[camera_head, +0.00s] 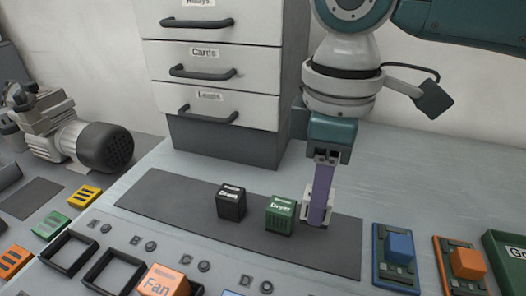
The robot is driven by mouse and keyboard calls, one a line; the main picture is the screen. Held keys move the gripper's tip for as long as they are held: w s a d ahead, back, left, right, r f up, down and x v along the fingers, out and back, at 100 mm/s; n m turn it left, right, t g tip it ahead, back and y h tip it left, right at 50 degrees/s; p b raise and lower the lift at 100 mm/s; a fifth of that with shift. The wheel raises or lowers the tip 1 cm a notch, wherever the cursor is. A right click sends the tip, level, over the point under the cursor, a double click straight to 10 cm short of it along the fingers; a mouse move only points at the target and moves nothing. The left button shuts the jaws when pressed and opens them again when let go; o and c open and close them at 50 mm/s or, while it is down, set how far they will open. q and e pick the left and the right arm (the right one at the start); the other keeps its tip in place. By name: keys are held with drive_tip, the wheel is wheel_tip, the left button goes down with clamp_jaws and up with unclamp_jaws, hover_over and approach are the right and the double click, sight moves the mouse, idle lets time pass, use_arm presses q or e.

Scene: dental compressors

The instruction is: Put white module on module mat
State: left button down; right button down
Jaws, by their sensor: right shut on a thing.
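The module mat (165,200) is a long dark grey strip on the bench, running across the middle of the head view. My right gripper (318,212) points down over the mat's right part, its purple finger in front. It is shut on the white module (306,213), which shows only at both sides of the finger. The module is upright at the mat, just right of the green module; I cannot tell whether its underside touches the mat. My left gripper is not in view.
A black module (231,202) and a green Dryer module (280,214) stand on the mat. In front are lettered sockets, one holding an orange Fan module (165,281). Blue (397,258) and orange (462,265) units lie at right. A drawer cabinet (222,85) stands behind.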

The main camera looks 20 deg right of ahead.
wheel_tip(320, 180, down, 3)
drive_tip(key=shift+f, duration=0.1)
drive_tip(key=shift+f, duration=0.2)
drive_tip(key=c, duration=0.5)
unclamp_jaws()
drive_tip(key=shift+c, duration=0.2)
wheel_tip(320, 180, up, 11)
drive_tip(key=shift+r+p, duration=0.2)
drive_tip(key=shift+p, duration=0.65)
drive_tip(key=shift+r, duration=0.5)
